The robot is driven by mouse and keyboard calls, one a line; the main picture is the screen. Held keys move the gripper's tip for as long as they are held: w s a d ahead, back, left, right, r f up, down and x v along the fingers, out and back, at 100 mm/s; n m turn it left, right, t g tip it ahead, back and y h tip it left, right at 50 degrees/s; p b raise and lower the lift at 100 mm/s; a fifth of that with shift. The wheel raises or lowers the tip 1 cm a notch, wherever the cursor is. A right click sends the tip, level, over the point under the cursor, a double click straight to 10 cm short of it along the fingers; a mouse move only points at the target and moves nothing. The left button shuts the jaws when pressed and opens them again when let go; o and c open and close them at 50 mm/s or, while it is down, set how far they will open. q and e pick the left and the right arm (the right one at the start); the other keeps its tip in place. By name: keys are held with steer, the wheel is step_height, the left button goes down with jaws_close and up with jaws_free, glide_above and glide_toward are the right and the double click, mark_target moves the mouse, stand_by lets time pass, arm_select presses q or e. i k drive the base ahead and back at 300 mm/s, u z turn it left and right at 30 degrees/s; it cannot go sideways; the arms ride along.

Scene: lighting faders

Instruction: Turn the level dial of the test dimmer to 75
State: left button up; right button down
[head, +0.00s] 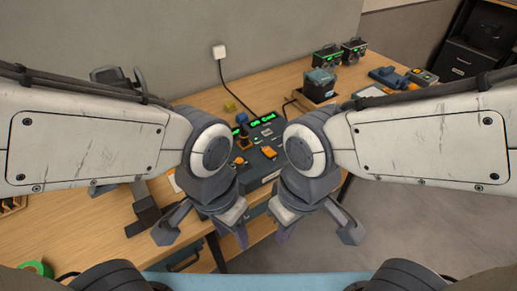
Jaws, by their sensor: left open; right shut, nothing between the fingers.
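A dark control console (257,133) with lit green displays (262,120) stands on the wooden table, between and partly behind my two wrists. It carries small orange parts, one of them an orange knob-like part (269,153). The display text is too small to read, and I cannot tell which part is the level dial. My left gripper (241,236) is open, in front of the console's near side and apart from it. My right gripper (283,234) is shut and empty, a little to the right. My wrists hide the console's sides.
A white wall socket (219,51) has a black cable running down to the table. A dark teal box (320,86) and two green-lit units (327,57) stand at the back right. Green tape (36,269) lies at lower left. Open floor is at right.

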mark_target(240, 164)
steer(key=u, duration=0.05)
steer(key=k, duration=1.1)
steer(key=z, duration=0.8)
steer(key=i, duration=0.7)
steer(key=u, duration=0.45)
steer(key=i, duration=0.75)
steer(key=u, duration=0.8)
